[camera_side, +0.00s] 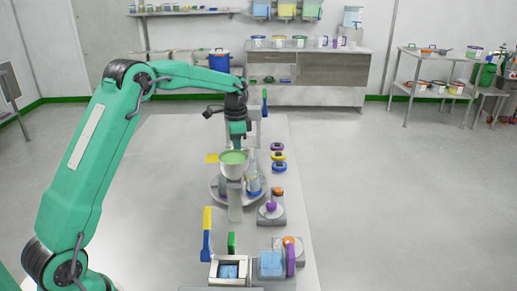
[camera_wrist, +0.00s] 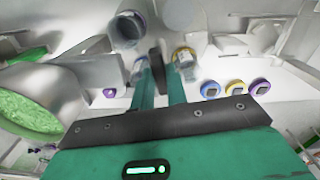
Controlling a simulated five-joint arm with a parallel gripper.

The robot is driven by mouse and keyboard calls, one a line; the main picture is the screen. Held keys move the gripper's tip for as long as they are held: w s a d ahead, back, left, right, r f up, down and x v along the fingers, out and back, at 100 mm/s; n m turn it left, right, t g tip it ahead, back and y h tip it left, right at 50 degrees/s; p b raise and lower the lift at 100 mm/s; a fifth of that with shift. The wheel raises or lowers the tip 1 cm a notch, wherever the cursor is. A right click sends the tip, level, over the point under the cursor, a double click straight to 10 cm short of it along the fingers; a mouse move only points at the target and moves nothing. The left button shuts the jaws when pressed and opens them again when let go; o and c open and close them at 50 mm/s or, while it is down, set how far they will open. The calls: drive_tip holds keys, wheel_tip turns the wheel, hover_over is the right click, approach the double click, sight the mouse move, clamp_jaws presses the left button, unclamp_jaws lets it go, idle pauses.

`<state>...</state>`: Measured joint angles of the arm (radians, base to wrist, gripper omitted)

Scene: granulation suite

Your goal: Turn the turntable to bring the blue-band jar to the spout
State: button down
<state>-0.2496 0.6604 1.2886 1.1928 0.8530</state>
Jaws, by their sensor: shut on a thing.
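The turntable (camera_side: 217,196) is a round metal disc on the bench, partly hidden under a steel hopper (camera_side: 234,165) of green granules. A glass jar with a blue band (camera_side: 253,187) stands on its right side. In the wrist view, one jar with a purple band (camera_wrist: 126,30) and one with a yellow band (camera_wrist: 184,55) show beyond my fingers. A third jar (camera_wrist: 140,66) is partly hidden behind the left finger. My gripper (camera_wrist: 160,76) is shut on a dark upright peg (camera_wrist: 155,62) among the jars. The spout's outlet is not clear; in the side view the hopper hides my fingertips.
Several coloured ring-shaped pieces (camera_side: 278,156) lie right of the turntable. Small stands with purple and orange knobs (camera_side: 271,207) are nearer the front right. A yellow-and-blue handle (camera_side: 207,232) and a framed box (camera_side: 229,270) stand at the front. The bench's left side is clear.

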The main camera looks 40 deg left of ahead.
drive_tip(key=shift+r+m, duration=0.15)
drive_tip(key=shift+m, duration=5.35)
drive_tip(key=c, duration=1.4)
unclamp_jaws()
wheel_tip(320, 180, up, 7)
drive_tip(key=shift+r, duration=0.35)
